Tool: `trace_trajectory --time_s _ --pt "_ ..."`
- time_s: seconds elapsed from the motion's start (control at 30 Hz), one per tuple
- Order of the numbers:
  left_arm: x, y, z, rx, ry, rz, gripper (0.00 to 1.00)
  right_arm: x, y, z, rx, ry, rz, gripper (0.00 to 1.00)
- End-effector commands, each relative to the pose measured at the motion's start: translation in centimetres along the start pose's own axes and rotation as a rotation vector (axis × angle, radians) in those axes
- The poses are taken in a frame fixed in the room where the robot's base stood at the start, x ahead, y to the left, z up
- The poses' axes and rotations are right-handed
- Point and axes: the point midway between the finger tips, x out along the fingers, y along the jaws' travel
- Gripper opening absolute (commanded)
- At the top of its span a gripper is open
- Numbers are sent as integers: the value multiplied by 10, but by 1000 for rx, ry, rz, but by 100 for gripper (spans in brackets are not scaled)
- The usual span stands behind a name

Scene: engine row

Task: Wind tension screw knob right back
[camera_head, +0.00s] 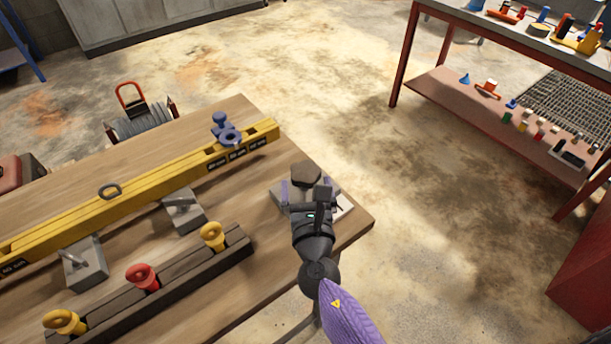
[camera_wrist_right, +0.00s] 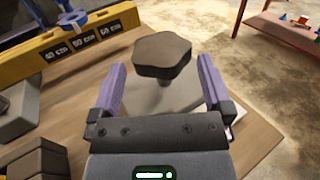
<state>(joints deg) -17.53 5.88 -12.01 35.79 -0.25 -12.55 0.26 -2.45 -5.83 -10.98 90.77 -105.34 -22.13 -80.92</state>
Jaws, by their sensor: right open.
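The tension screw knob (camera_wrist_right: 162,54) is a dark brown, lobed knob on a short stem above a grey base block (camera_wrist_right: 150,98). In the head view the knob (camera_head: 305,173) stands at the right end of the wooden table, on its grey block (camera_head: 278,193). My right gripper (camera_wrist_right: 160,80) is open, with one purple finger on each side of the knob. Neither finger visibly touches it. In the head view my right gripper (camera_head: 308,194) partly covers the block. My left gripper is not in view.
A yellow beam (camera_head: 150,195) with a blue fitting (camera_head: 226,130) lies along the wooden table (camera_head: 225,285). A dark rail with red and yellow knobs (camera_head: 165,285) lies in front. A red-framed workbench (camera_head: 500,108) stands at right, with open floor between.

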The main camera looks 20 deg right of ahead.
Motion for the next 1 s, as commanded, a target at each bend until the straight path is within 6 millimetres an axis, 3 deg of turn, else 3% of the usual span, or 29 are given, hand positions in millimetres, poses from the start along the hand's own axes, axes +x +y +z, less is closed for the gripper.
trace_trajectory --time_s 0.2,0.5,0.87,1.0 --pt "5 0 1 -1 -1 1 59 25 0 -1 1 0 -1 100" --pt "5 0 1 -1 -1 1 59 29 0 0 3 0 -2 100" --pt "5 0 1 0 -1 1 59 29 0 0 3 0 -2 26" --pt "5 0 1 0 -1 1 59 29 -1 0 3 0 3 25"
